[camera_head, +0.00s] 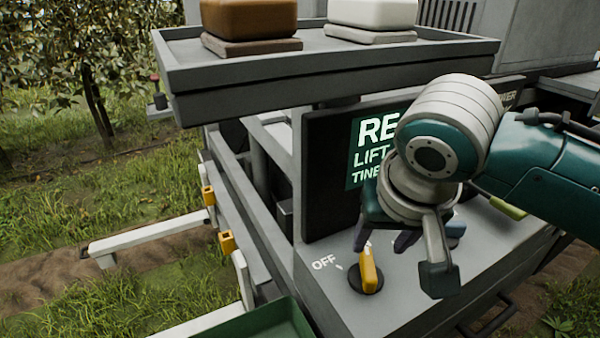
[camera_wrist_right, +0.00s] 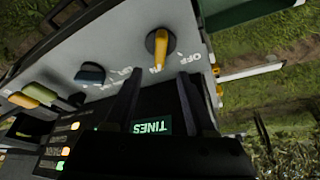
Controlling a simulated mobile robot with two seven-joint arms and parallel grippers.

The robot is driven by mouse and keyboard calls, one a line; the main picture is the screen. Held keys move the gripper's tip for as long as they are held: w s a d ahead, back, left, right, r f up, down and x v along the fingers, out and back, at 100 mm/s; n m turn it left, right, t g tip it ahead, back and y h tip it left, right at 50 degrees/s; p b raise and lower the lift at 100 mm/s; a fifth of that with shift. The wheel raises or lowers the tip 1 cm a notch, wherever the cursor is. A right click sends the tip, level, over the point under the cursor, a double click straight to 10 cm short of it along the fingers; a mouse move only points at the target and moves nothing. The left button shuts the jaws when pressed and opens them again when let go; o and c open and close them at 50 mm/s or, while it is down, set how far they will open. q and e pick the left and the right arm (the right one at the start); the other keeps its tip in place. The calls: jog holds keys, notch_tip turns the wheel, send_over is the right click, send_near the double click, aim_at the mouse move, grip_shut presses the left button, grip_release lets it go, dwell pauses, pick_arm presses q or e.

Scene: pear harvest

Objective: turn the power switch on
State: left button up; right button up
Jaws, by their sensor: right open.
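The power switch is a yellow rotary knob (camera_head: 370,272) on a dark round base, on the sloping grey panel. OFF is printed to its left in the head view. In the right wrist view the knob (camera_wrist_right: 161,42) points toward the ON letters, with OFF off to its right. My right gripper (camera_head: 383,241) is over the panel just behind the knob and partly hides the panel labels. In the right wrist view its two dark fingers (camera_wrist_right: 158,82) are apart and empty, with the knob beyond their tips, not gripped. My left gripper is not in view.
A dark board with a green screen (camera_head: 367,145) stands behind the panel.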

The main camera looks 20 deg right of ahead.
jog(key=shift+v, duration=1)
jog(key=s+a+n+y, duration=0.1)
jog(key=s+a+n, duration=0.15)
jog(key=s, duration=0.65)
jog(key=s+a+n+y, duration=0.15)
jog(key=s+n, duration=0.25)
jog(key=s, duration=0.4)
notch_tip(320, 180, up, 27)
jog(key=p, duration=2.7)
jog(key=shift+s+r+n+g, duration=0.2)
jog(key=shift+s+n+g, duration=0.1)
jog(key=shift+s+n, duration=0.1)
